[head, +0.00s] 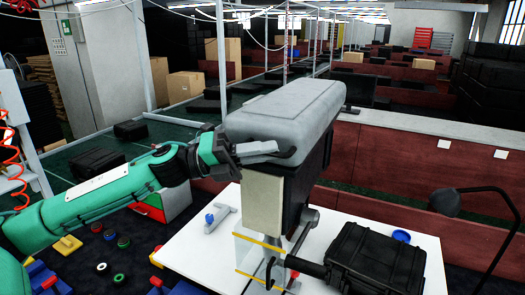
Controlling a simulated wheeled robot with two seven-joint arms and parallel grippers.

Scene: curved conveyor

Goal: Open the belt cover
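The belt cover (285,108) is a large grey box-shaped lid with rounded edges, sitting on top of a dark machine body (318,165) above a white table. It looks closed. A dark curved piece, perhaps a handle (288,154), shows at its lower front edge. My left gripper (262,149) reaches in from the left, its pale fingers at the lower front edge of the cover, close to the dark piece. Whether the fingers touch or grip it I cannot tell. My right gripper is not in view.
The white table (200,255) carries a black case (378,262), a blue round item (401,236) and a small pale tool (219,218). A black lamp (446,201) stands at the right. Conveyors and cardboard boxes (186,86) lie behind.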

